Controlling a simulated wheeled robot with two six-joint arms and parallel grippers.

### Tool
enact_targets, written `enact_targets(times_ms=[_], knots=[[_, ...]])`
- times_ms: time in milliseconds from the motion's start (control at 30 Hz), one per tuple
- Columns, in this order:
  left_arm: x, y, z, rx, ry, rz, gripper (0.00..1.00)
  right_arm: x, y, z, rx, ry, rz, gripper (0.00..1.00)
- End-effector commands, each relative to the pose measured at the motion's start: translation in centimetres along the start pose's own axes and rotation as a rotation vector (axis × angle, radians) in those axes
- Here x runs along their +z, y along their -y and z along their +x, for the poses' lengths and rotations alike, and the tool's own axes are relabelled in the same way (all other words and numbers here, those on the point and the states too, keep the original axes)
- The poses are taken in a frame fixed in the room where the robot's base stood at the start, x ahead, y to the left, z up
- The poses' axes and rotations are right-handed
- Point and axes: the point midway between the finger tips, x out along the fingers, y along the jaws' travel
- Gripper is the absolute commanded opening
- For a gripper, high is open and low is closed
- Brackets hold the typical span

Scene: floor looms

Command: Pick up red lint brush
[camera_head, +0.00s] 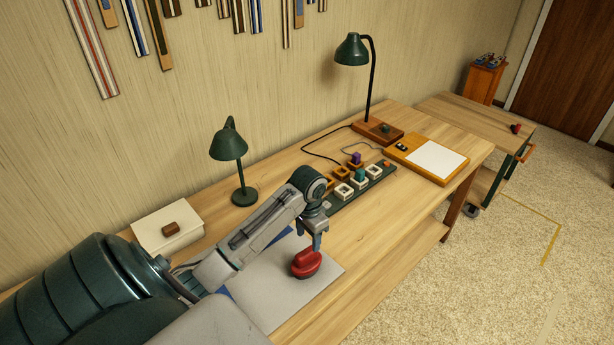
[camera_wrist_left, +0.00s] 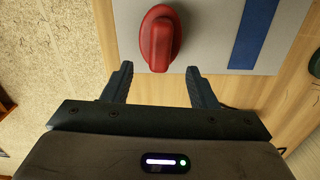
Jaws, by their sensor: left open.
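The red lint brush (camera_head: 306,264) lies on a grey mat (camera_head: 272,294) with a blue stripe, near the front edge of the wooden table. My left gripper (camera_head: 312,240) points down just above and behind it in the head view. In the left wrist view the red lint brush (camera_wrist_left: 159,38) sits ahead of the left gripper (camera_wrist_left: 160,82), roughly between the lines of its two dark fingers. The fingers are apart with nothing between them. My right gripper is not seen.
A green tray (camera_head: 350,190) of small coloured blocks lies to the right. A tall lamp (camera_head: 354,50) and an orange board (camera_head: 426,160) are farther off. Bare tabletop lies right of the mat.

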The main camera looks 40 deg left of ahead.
Motion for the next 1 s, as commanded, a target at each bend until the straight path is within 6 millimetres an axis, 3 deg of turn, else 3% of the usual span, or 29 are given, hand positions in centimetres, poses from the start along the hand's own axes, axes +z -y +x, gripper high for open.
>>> enact_targets(times_ms=[100,367,600,900,933,1000], knots=[[0.0,-0.1,1.7,0.003,0.002,-0.002,0.53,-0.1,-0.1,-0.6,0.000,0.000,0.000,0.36],[0.2,0.1,3.8,0.001,0.003,-0.002,0.53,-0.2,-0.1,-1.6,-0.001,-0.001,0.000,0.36],[0.4,0.2,7.3,0.002,0.001,0.000,0.53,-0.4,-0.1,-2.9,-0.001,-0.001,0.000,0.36],[0.4,0.3,8.1,-0.001,0.000,0.001,0.53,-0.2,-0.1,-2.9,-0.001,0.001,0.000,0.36],[0.4,0.3,8.1,-0.001,0.000,0.001,0.51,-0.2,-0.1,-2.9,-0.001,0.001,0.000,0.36],[0.4,0.3,8.1,-0.001,0.000,0.001,0.37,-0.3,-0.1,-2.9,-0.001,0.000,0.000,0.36]])
